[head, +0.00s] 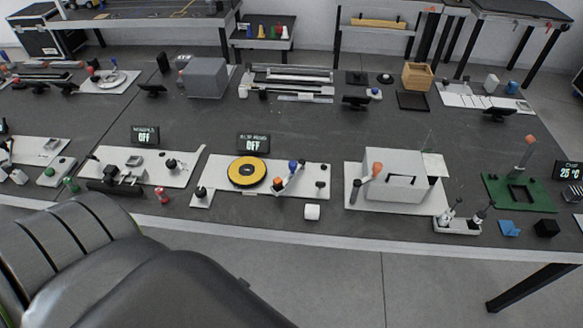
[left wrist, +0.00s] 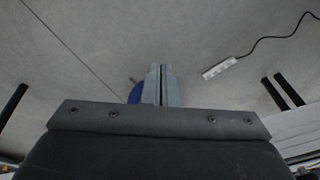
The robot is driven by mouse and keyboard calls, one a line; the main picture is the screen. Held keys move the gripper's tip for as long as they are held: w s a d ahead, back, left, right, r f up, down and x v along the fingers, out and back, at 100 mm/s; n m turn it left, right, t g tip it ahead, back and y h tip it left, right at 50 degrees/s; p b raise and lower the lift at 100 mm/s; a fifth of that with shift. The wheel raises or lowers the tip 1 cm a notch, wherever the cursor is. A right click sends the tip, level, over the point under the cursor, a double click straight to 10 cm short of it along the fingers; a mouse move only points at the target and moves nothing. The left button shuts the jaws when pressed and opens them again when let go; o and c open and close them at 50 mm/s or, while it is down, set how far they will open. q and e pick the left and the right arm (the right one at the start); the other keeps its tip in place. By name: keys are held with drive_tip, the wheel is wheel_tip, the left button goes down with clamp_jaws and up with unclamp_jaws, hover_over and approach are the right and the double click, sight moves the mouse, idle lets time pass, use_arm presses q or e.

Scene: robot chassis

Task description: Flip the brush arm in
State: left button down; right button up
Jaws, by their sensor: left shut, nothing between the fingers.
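The slip ring station is a white plate (head: 318,172) near the front edge of the table, in the head view. It carries a yellow ring disc (head: 247,171) with a black centre. Just right of the disc stands what looks like the brush arm (head: 291,178), a small silver lever with blue and orange knobs close by; exactly how it meets the disc is too small to tell. A display (head: 253,142) behind reads OFF. My left gripper (left wrist: 162,70) shows in the left wrist view, shut and empty, over the floor. My right gripper is not in view.
A white plate with a grey box (head: 390,180) stands to the right. Another white station (head: 140,165) stands to the left. A white cylinder (head: 312,212) lies at the front edge. A power strip (left wrist: 218,68) lies on the floor. The table's middle is fairly clear.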

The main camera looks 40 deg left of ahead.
use_arm(q)
drive_tip(key=w+r+t+p, duration=0.1)
drive_tip(key=w+r+p, duration=0.15)
drive_tip(key=r, duration=0.85)
drive_tip(key=w+r+t+p, duration=0.15)
drive_tip(key=w+r, duration=0.25)
drive_tip(key=r, duration=0.7)
drive_tip(key=w+d+m+t+y+p, duration=0.1)
drive_tip(key=w+d+m+y, duration=0.1)
drive_tip(key=w, duration=1.6)
drive_tip(key=shift+y, duration=0.5)
